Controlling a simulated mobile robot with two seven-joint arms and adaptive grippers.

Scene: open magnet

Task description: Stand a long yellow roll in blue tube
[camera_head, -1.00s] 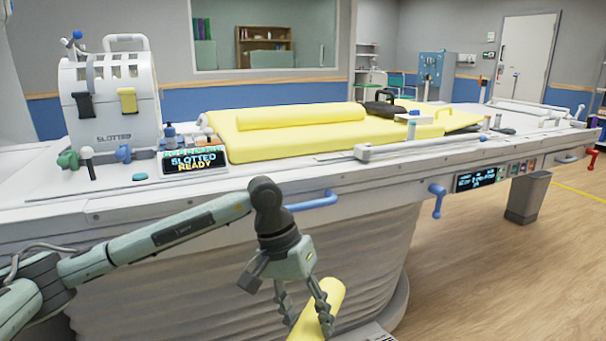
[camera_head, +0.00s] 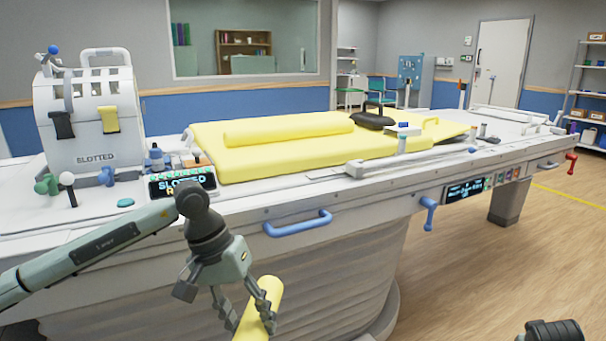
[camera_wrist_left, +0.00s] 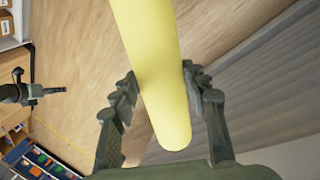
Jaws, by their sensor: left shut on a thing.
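A long yellow roll (camera_head: 262,302) is held in my left gripper (camera_head: 250,318), beside the front of the white table. It is tilted in the head view, and its lower end is cut off by the picture edge. In the left wrist view the roll (camera_wrist_left: 152,70) runs between the two fingers of my left gripper (camera_wrist_left: 160,85), with its rounded end near the palm. A dark part of my right arm (camera_head: 552,333) shows at the lower right; its jaw is too small to read in the left wrist view. I cannot make out a blue tube.
Another yellow roll (camera_head: 290,128) lies on the yellow pad (camera_head: 330,160) on the table (camera_head: 235,208). A white slotted machine (camera_head: 92,120) stands at the left. A blue handle (camera_head: 298,224) sticks out in front. Wooden floor (camera_head: 460,270) is open at right.

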